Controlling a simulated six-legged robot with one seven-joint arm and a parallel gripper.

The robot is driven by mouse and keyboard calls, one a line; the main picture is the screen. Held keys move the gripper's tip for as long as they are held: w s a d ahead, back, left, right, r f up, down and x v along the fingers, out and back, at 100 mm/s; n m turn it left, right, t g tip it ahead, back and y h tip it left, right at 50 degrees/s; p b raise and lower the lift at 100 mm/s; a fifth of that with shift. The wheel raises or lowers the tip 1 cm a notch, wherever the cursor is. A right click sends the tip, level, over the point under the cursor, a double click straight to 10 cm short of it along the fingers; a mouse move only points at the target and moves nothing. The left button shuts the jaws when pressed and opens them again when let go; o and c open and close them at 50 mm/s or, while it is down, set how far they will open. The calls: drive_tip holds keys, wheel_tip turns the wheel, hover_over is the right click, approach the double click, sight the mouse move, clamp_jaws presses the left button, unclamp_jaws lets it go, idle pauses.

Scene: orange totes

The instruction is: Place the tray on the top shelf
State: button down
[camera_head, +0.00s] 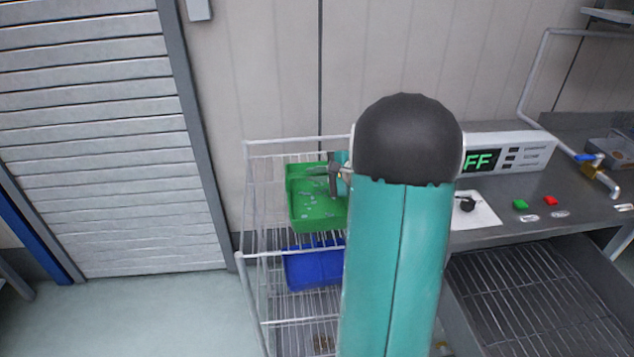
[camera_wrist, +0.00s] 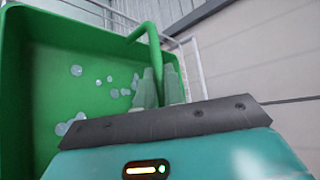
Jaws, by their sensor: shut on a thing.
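The green tray (camera_head: 308,220) is at the top level of a white wire rack (camera_head: 297,139), with small pale round spots or pieces inside it. Whether it rests on the top shelf or hangs just above it I cannot tell. My gripper (camera_head: 335,180) is shut on the tray's right side, partly hidden by my teal arm. In the wrist view, my gripper's fingers (camera_wrist: 160,88) close at the tray's right rim, by a raised green handle-like part. The green tray (camera_wrist: 60,60) fills the left of that view.
A blue tray (camera_head: 313,268) sits on the shelf below. To the right is a grey counter (camera_head: 490,238) with a display box (camera_head: 510,155), small red and green items and a tap (camera_head: 600,178). A shutter door (camera_head: 90,140) stands left, with open floor before it.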

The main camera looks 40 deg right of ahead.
drive_tip(key=shift+f, duration=1.35)
drive_tip(key=shift+s+d+f, duration=0.1)
drive_tip(key=c, duration=1.5)
unclamp_jaws()
